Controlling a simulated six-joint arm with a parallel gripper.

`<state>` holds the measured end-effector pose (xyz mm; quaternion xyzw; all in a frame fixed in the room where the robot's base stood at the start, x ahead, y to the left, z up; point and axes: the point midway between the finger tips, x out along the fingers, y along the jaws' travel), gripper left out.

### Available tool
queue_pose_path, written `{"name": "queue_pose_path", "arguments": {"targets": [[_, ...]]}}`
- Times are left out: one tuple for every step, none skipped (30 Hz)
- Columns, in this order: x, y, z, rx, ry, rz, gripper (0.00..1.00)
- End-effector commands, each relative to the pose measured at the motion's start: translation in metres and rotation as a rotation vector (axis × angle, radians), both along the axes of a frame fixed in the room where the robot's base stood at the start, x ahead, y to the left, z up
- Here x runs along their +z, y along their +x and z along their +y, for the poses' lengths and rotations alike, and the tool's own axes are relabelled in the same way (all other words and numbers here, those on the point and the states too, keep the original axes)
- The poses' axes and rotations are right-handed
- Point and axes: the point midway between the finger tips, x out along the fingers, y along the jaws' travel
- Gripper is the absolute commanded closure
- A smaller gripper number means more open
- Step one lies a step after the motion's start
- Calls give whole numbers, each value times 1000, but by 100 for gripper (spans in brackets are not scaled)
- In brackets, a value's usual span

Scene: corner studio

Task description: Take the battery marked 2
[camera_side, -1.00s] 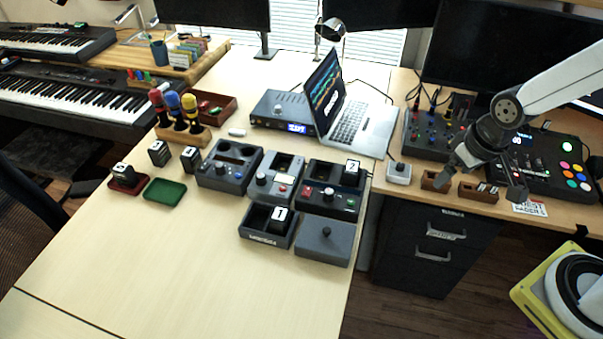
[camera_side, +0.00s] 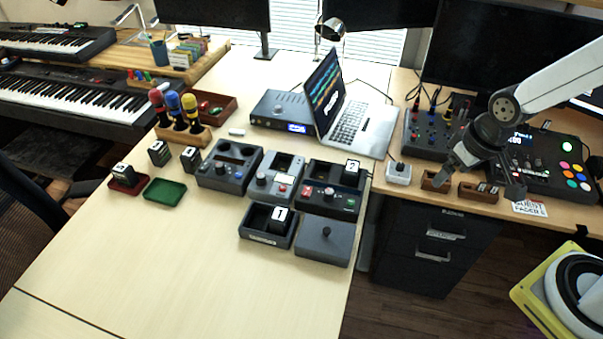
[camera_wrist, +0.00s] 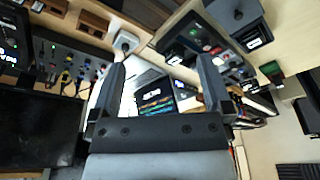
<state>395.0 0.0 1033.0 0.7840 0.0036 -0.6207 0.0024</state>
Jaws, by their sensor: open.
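The battery marked 2 (camera_side: 351,176) is a black block with a white numbered top. It stands in the dark device (camera_side: 331,190) at the right edge of the pale table, below the laptop. My gripper (camera_side: 480,184) is open and empty, well to the right of this battery, over the side desk. In the wrist view my gripper (camera_wrist: 162,72) shows its two dark fingers wide apart with nothing between them. I cannot read the mark 2 for certain there. A battery marked 1 (camera_side: 280,216) stands in a dark tray (camera_side: 262,238) nearer the front.
Other dark batteries (camera_side: 159,152) stand on the left, near a green tray (camera_side: 165,191) and a red tray (camera_side: 128,186). The open laptop (camera_side: 355,128) stands behind the devices. Small brown holders (camera_side: 478,192) lie below my gripper. The table's front is clear.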

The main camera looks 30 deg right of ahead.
Motion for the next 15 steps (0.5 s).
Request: {"name": "queue_pose_path", "arguments": {"targets": [[-1, 3, 0, 6, 2, 2, 0], [-1, 5, 0, 12, 2, 3, 0], [-2, 9, 0, 22, 3, 5, 0], [-2, 13, 1, 33, 4, 5, 0], [-3, 17, 1, 42, 5, 7, 0], [-4, 23, 1, 60, 6, 8, 0], [-6, 28, 2, 73, 8, 10, 0], [-7, 34, 2, 90, 10, 10, 0], [-9, 42, 2, 112, 13, 11, 0], [-11, 48, 3, 131, 15, 12, 0], [-13, 54, 3, 149, 17, 11, 0], [-16, 64, 3, 174, 20, 11, 0], [-19, 70, 4, 194, 23, 10, 0], [-21, 77, 4, 214, 27, 10, 0], [-25, 86, 4, 240, 30, 8, 0]]}}
